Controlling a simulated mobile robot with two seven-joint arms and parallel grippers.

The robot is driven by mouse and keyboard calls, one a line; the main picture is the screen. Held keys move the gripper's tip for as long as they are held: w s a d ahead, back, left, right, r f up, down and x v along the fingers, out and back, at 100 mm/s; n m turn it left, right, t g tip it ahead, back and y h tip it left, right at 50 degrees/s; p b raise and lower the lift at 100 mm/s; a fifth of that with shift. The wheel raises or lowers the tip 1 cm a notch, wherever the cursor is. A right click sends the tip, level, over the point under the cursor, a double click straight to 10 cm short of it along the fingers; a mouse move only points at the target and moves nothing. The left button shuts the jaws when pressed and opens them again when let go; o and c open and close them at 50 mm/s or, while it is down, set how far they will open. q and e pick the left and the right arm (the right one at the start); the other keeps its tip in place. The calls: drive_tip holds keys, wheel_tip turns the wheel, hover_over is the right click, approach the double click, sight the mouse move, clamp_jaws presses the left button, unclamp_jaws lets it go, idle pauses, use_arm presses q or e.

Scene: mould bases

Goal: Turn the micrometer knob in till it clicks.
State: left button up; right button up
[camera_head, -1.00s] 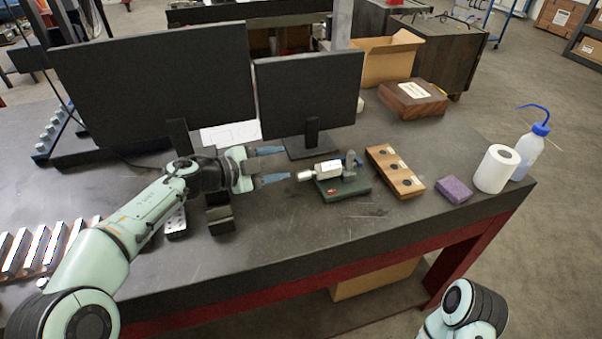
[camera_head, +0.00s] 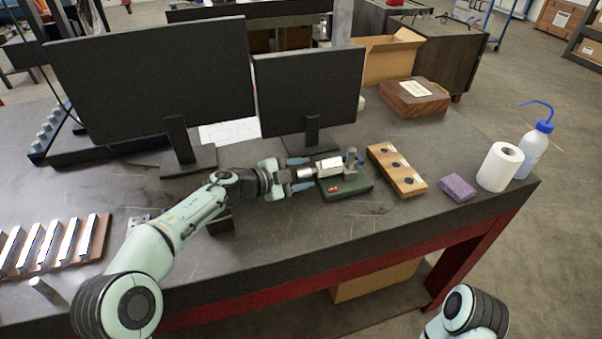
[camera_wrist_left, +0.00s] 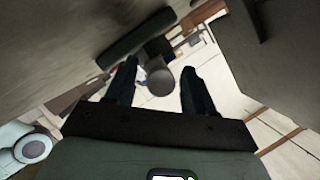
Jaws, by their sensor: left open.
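The micrometer (camera_head: 328,167) lies along a dark green base (camera_head: 346,187) on the bench, its silvery knob end pointing left. My left gripper (camera_head: 303,174) is open, its blue fingers on either side of the knob end (camera_head: 305,173). In the left wrist view the round grey end of the knob (camera_wrist_left: 160,82) shows between the two dark fingers (camera_wrist_left: 157,88), with a gap visible on both sides. My right gripper is out of view; only part of my right arm shows at the bottom right.
A wooden block with dark round holes (camera_head: 397,170) stands just right of the micrometer. A purple sponge (camera_head: 457,187), a paper roll (camera_head: 498,167) and a wash bottle (camera_head: 534,150) are farther right. Two monitors (camera_head: 308,92) stand behind. The bench front is clear.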

use_arm(q)
drive_tip(key=c, duration=1)
drive_tip(key=shift+m+b, duration=0.3)
drive_tip(key=shift+b, duration=0.15)
drive_tip(key=m+t+b, duration=0.1)
drive_tip(key=b, duration=0.1)
drive_tip(key=m+t+b, duration=0.1)
drive_tip(key=b, duration=0.2)
drive_tip(key=shift+f+m, duration=0.3)
drive_tip(key=shift+m, duration=0.1)
clamp_jaws()
drive_tip(key=shift+r+m+h+b, duration=0.2)
drive_tip(key=shift+m+h+b, duration=0.1)
drive_tip(key=shift+m+b, duration=0.25)
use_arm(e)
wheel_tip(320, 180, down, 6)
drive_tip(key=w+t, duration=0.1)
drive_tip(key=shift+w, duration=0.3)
use_arm(q)
drive_tip(key=shift+r, duration=0.1)
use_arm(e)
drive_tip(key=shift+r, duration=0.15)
use_arm(q)
drive_tip(key=o, duration=1)
unclamp_jaws()
